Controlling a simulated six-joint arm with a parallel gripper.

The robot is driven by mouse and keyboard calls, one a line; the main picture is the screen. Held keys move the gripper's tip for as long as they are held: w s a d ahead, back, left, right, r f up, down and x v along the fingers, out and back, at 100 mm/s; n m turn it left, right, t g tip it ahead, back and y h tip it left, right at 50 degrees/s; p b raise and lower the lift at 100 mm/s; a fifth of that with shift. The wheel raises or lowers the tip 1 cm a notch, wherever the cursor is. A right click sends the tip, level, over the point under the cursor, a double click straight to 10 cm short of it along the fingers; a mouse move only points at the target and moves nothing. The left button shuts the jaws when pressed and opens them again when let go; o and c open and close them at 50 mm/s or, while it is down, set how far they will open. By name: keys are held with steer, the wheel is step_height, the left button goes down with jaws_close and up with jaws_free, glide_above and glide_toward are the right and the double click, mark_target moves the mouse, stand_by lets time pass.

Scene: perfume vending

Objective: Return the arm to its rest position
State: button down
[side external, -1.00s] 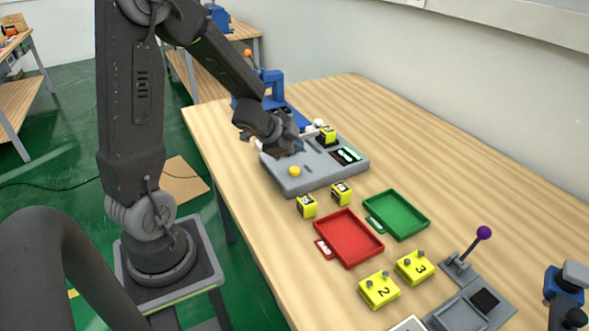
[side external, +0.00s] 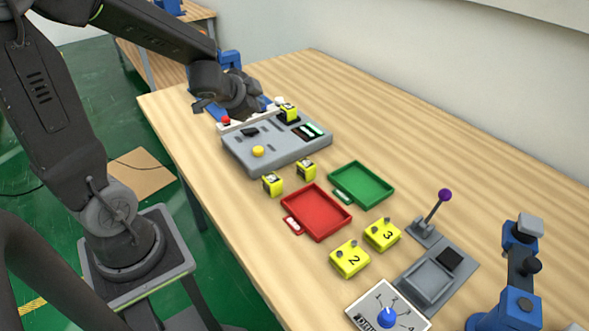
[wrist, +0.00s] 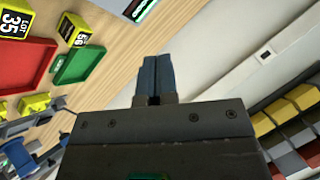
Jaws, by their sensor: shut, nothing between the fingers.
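My gripper (side external: 240,95) is above the back left part of the grey panel box (side external: 275,152) in the side external view, with my forearm stretched out from the upper left. In the wrist view its two blue-grey fingers (wrist: 155,68) lie together with nothing between them. The fingertips are hard to make out in the side view.
Two yellow cubes (side external: 273,183) (side external: 306,169), a red tray (side external: 318,212) and a green tray (side external: 362,186) lie in front of the box.

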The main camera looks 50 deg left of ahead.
steer(key=s+d+r+n+g+h, duration=0.2)
steer(key=s+d+r, duration=0.1)
steer(key=s+d, duration=0.5)
steer(key=s+d+r+n+g+h, duration=0.1)
steer(key=s+d+r+n+h, duration=0.1)
steer(key=s+d+r, duration=0.2)
steer(key=s+d, duration=0.3)
steer(key=d, duration=0.1)
steer(key=shift+s+d+n+g, duration=0.35)
steer(key=shift+n+g, duration=0.05)
